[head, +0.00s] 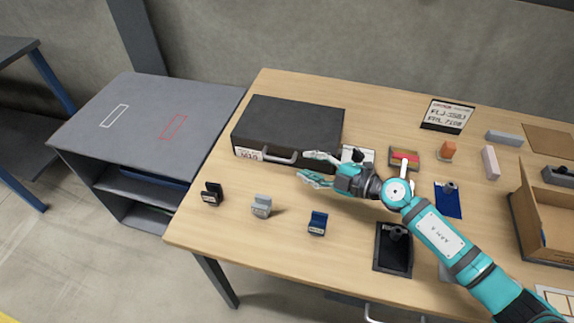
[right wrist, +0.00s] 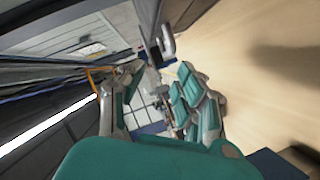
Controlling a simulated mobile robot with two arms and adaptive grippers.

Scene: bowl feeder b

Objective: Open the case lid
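A black case (head: 290,122) lies flat near the back left of the wooden table, its lid shut. Its grey handle (head: 281,160) is on the front side, beside a white label (head: 248,154). My right gripper (head: 304,165) comes in from the right, just right of the handle and in front of the case, its fingers apart and pointing left. In the right wrist view its two teal fingers (right wrist: 160,95) are spread, with nothing seen held between them. I cannot tell whether a finger touches the case. My left gripper is not in view.
Small holders stand on the front left of the table: black (head: 212,194), grey (head: 262,206) and blue (head: 317,223). A black tray (head: 393,262) lies under my right arm. A cardboard box (head: 535,225) stands at the right. A grey shelf unit (head: 150,112) adjoins the table's left side.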

